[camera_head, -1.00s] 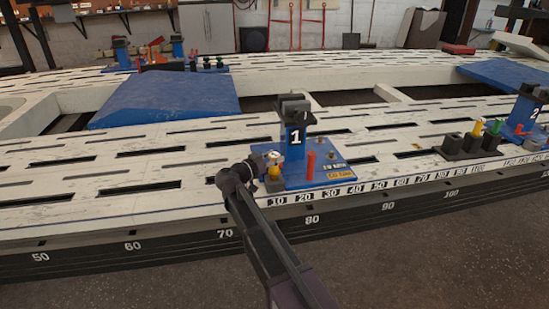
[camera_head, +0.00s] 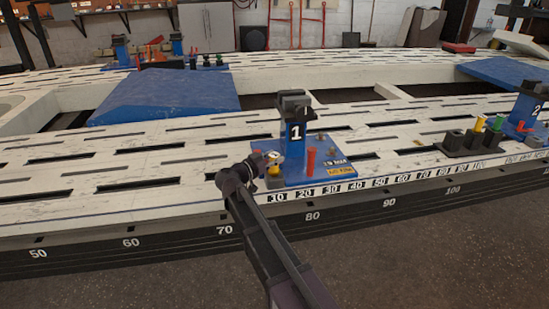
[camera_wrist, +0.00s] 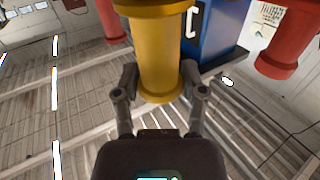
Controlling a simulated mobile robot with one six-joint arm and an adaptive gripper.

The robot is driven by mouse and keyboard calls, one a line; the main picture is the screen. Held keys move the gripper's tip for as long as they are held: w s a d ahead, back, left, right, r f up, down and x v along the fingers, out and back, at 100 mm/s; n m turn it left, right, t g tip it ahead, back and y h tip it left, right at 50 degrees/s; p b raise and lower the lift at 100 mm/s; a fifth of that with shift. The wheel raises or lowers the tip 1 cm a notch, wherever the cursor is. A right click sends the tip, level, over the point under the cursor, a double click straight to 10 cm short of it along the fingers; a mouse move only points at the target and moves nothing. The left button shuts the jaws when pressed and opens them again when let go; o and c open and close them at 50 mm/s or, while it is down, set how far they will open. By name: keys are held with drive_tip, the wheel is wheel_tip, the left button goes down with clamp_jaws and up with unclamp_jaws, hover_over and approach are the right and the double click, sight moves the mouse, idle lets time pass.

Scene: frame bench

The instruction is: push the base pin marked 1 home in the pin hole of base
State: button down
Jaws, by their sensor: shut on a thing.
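A blue base (camera_head: 318,172) with an upright post marked 1 (camera_head: 296,132) stands at the bench's front edge. My gripper (camera_head: 264,166) is at the base's left front corner in the head view. In the wrist view my gripper (camera_wrist: 160,88) is shut on a yellow pin (camera_wrist: 160,50), one finger on each side. The pin has a wide collar at the top of that view. A little yellow also shows at the gripper in the head view (camera_head: 274,170). I see no number on the pin. The hole and the pin's seating depth cannot be made out.
A red pin (camera_head: 311,159) stands upright on the base, right of my gripper. A dark block with coloured pins (camera_head: 460,143) and a base marked 2 (camera_head: 520,126) lie further right. A number strip runs along the front edge. The slotted bench top left of the base is clear.

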drive_tip(key=shift+f+b, duration=0.35)
drive_tip(key=shift+f, duration=0.05)
drive_tip(key=shift+c, duration=0.4)
unclamp_jaws()
drive_tip(key=shift+s+a, duration=0.1)
drive_tip(key=v, duration=1.1)
drive_tip(key=shift+s+a, duration=0.25)
idle(0.3)
